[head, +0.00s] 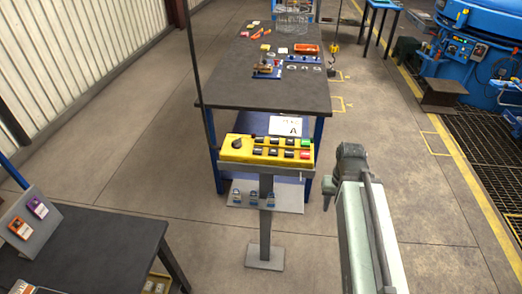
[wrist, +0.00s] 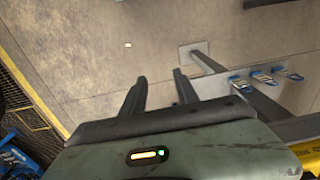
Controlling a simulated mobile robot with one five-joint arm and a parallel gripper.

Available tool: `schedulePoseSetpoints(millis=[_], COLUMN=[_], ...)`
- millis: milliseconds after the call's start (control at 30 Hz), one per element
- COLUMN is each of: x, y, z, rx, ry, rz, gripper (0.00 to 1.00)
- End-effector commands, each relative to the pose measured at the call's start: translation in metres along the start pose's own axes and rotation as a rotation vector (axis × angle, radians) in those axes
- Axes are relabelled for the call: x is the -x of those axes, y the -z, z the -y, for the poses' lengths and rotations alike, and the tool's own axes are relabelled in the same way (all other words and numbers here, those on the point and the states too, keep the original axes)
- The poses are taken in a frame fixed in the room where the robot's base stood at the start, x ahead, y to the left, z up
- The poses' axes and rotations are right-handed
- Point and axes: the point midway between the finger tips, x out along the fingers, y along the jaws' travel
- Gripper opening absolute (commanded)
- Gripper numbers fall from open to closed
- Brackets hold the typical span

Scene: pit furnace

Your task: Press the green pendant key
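The yellow pendant box (head: 228,154) sits on a post in the middle of the head view. It carries a black knob, rows of dark keys, a green key (head: 306,143) at its right end and a red key (head: 305,154) just below the green one. My gripper (wrist: 159,75) has its two dark fingers apart with nothing between them. In the head view my arm is to the right of the pendant, apart from the green key. In the wrist view only a yellow edge of the pendant (wrist: 308,151) shows at the lower right; the green key is not visible there.
The pendant's post stands on a floor plate (head: 264,256), with a shelf of blue padlocks (head: 254,197) on it. A dark workbench (head: 225,90) with parts stands behind. Another bench (head: 110,240) is at lower left. Blue machinery (head: 455,65) is at right. Open floor lies between.

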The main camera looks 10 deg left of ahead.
Motion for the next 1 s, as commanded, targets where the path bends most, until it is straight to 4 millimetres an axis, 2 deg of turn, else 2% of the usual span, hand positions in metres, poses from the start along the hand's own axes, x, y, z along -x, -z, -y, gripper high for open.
schedulePoseSetpoints(millis=[100,133,233,267,1000], x=[0.0000,0.0000,0.0000,0.0000,0.0000], y=[0.0000,0.0000,0.0000,0.0000,0.0000], z=[0.0000,0.0000,0.0000,0.0000,0.0000], rx=[0.000,0.000,0.000,0.000,0.000], ry=[0.000,0.000,0.000,0.000,0.000], rz=[0.000,0.000,0.000,0.000,0.000], gripper=[0.36,0.31,0.03,0.00,0.00])
